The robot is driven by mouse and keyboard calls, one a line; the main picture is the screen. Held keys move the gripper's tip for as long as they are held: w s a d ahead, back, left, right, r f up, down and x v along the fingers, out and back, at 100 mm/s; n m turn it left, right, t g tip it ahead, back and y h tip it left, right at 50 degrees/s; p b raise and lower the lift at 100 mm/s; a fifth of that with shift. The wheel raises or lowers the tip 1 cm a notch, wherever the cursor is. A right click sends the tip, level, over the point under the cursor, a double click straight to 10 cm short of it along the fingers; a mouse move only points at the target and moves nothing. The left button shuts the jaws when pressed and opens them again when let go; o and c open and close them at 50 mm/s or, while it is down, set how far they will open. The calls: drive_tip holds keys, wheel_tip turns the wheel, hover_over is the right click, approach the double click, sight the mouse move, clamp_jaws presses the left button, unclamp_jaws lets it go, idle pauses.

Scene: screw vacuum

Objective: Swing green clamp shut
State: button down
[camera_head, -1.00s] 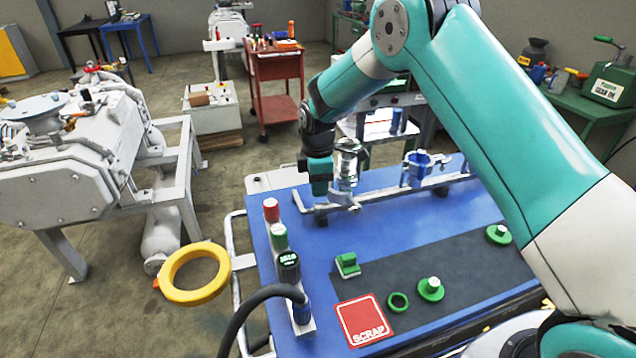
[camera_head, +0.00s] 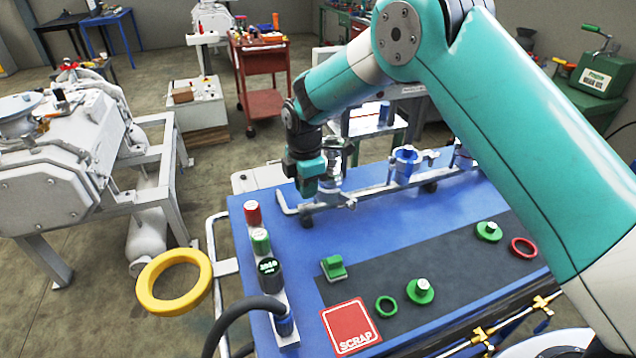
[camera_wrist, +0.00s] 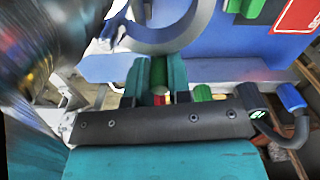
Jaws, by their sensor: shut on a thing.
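My gripper (camera_head: 308,190) points down at the left end of a grey metal fixture bar (camera_head: 375,190) on the blue bench, just left of a shiny metal cylinder (camera_head: 333,160). In the wrist view my gripper (camera_wrist: 158,78) has its two teal fingers on either side of a narrow green piece (camera_wrist: 158,72), which looks like the green clamp's handle. The fingers are shut on it. A curved grey part (camera_wrist: 165,35) shows just beyond the fingertips. The rest of the clamp is hidden in the head view, so I cannot tell its angle.
A blue holder (camera_head: 406,163) stands farther right on the bar. Green parts (camera_head: 420,290) and a red SCRAP plate (camera_head: 350,326) lie in front.

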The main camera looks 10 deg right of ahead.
drive_tip(key=shift+w+r, duration=0.1)
drive_tip(key=c, duration=1.1)
unclamp_jaws()
drive_tip(key=shift+o, duration=0.2)
wheel_tip(320, 180, up, 17)
drive_tip(key=b, duration=0.2)
drive_tip(key=shift+r+b, duration=0.15)
drive_tip(key=shift+b, duration=0.2)
drive_tip(key=shift+c, duration=0.2)
